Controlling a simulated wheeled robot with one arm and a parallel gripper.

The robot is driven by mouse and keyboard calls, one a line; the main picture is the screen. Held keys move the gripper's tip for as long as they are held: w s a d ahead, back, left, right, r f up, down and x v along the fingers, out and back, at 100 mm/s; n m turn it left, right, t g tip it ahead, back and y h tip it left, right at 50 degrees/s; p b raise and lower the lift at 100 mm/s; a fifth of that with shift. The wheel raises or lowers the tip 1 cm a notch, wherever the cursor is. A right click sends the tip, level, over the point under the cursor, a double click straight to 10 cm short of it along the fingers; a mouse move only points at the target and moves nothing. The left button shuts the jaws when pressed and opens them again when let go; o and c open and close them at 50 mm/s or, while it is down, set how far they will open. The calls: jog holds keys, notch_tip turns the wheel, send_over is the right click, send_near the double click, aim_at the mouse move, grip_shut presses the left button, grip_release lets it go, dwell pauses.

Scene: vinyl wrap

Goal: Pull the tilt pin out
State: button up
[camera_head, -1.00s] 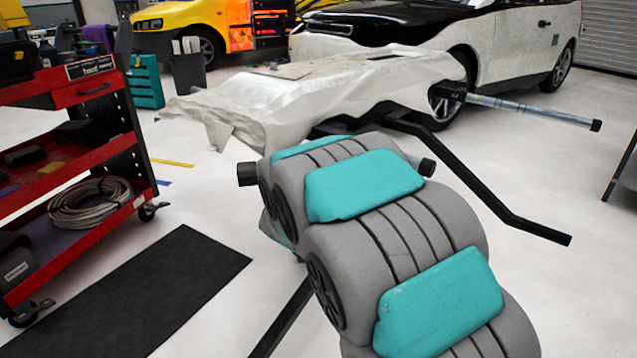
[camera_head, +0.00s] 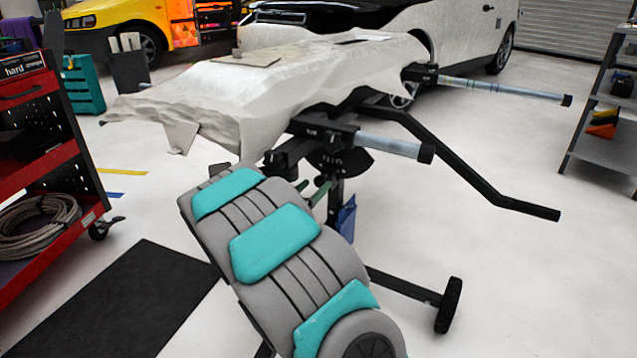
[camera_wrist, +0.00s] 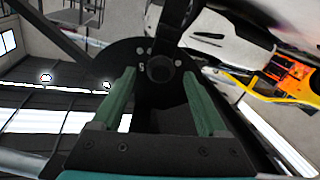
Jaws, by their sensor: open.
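The stand's black fan-shaped plate (camera_head: 343,160) hangs under the clamp bars in the head view. In the wrist view the plate (camera_wrist: 112,60) fills the middle, with small holes and white marks. A round dark knob (camera_wrist: 160,68), which looks like the tilt pin's head, sits on it. My gripper (camera_head: 318,184) has green fingers, open and pointing at the plate. In the wrist view my gripper (camera_wrist: 160,88) has the knob centred between and beyond its fingertips. I cannot tell whether either fingertip touches anything. The pin's shaft is hidden.
A pale wrapped panel (camera_head: 290,85) lies on the stand above the plate. A bent black bar (camera_head: 465,175) and clamp tubes reach out right. A wheeled stand leg (camera_head: 405,288) lies low. A red tool cart (camera_head: 40,130) stands left, a grey shelf (camera_head: 600,130) right.

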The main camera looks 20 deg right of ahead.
aim_at(318, 183)
jog(key=shift+x, duration=1.8)
grip_shut()
